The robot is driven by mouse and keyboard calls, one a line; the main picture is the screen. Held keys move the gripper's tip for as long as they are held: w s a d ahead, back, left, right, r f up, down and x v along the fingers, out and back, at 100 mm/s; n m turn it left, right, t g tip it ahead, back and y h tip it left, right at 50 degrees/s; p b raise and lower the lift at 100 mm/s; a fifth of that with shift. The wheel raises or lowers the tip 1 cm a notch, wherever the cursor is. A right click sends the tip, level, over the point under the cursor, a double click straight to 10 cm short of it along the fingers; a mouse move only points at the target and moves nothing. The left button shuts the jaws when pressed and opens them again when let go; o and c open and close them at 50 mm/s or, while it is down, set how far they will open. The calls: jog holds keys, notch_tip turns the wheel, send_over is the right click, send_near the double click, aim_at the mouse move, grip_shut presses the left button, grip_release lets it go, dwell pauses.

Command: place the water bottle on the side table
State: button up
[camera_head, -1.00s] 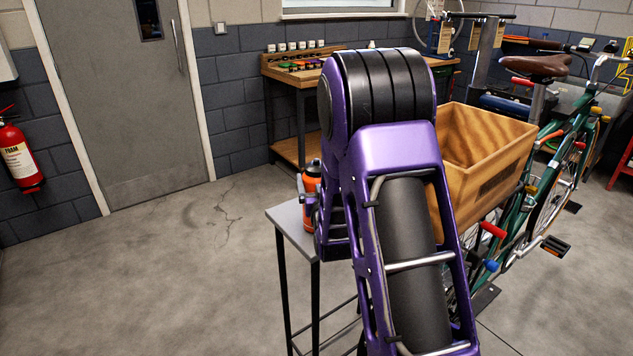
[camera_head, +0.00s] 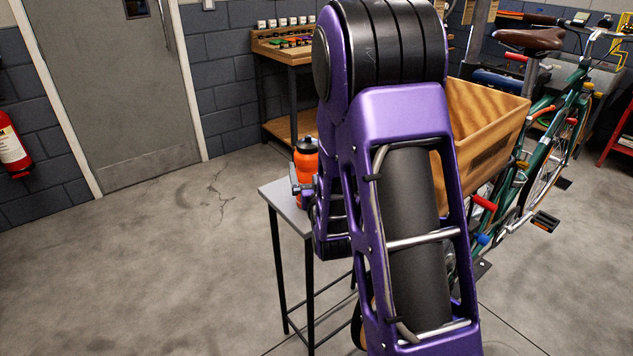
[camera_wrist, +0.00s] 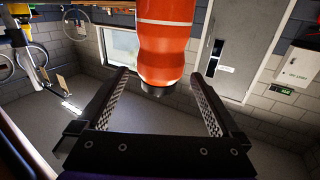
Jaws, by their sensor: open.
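The orange water bottle (camera_head: 306,160) with a black cap stands upright on the grey-topped side table (camera_head: 274,191), beside my arm. My purple arm hides part of the bottle and much of the table. In the wrist view, the picture is upside down and the bottle (camera_wrist: 166,42) hangs from the top edge, cap downward. My gripper (camera_wrist: 160,76) is open, with its two dark fingers spread on either side of the bottle's cap end. Gaps show between the fingers and the bottle. The bottle's base is outside the wrist view.
A wooden crate (camera_head: 482,130) sits right of my arm, by a green bicycle (camera_head: 545,160). A workbench (camera_head: 291,47) with small items stands at the back wall. A fire extinguisher (camera_head: 10,148) is at far left. The floor left of the side table is clear.

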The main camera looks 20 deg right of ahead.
jog(key=s+p, duration=0.1)
jog(key=s, duration=0.5)
jog(key=shift+a, duration=0.4)
